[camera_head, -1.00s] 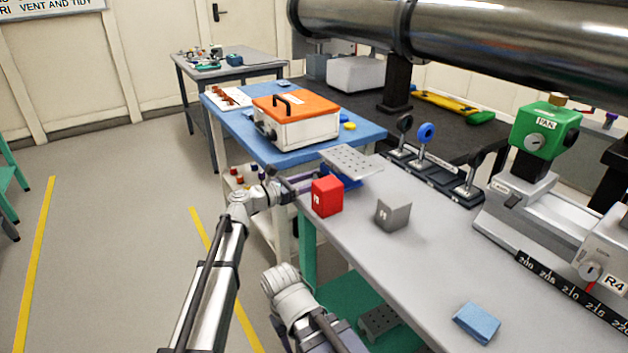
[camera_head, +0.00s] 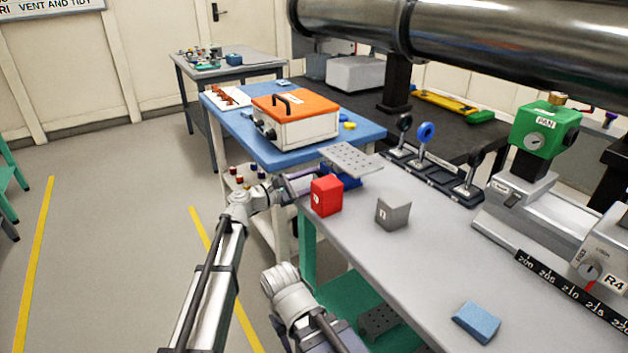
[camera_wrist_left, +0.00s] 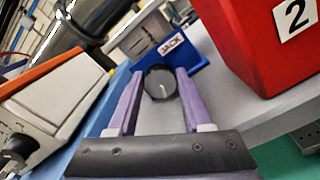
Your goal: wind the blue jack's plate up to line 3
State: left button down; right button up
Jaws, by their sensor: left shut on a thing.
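The blue jack (camera_head: 346,181) stands at the far left end of the grey bench, under its perforated grey plate (camera_head: 352,160). In the left wrist view the jack's blue body (camera_wrist_left: 186,60) carries a JACK label, and its black round knob (camera_wrist_left: 160,82) has a pale pointer mark. My left gripper (camera_head: 308,182) reaches the knob from the left. In the wrist view its two purple fingers (camera_wrist_left: 160,90) are shut on the knob, one on each side. The jack's line scale cannot be read in these views. My right gripper is not in view.
A red block (camera_head: 327,195) stands close to the jack and my left gripper. A grey block (camera_head: 393,212) and a blue pad (camera_head: 477,321) lie on the grey bench (camera_head: 420,265). An orange-lidded case (camera_head: 295,120) sits on the blue table behind.

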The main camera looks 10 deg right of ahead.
pick_arm(q)
jog(key=shift+m, duration=0.3)
jog(key=shift+c, duration=1.6)
grip_release()
